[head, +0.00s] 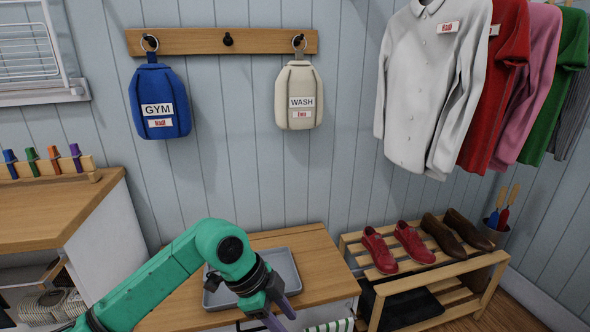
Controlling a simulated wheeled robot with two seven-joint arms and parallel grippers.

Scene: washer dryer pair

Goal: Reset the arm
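My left arm comes in from the lower left in green, bent at its wrist over the wooden counter. My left gripper (279,315) points down past the front of the grey tray (293,262). Its two purple-grey fingers show apart, with nothing seen between them; their tips are near the bottom edge of the picture. My arm hides part of the tray. My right arm and gripper are not in view.
Blue GYM bag (160,98) and cream WASH bag (299,92) hang from a peg rail (200,42). Shirts (425,90) hang at right above a slatted shoe rack (463,268) with red and brown shoes. A wooden-topped cabinet (50,215) with coloured clips stands left.

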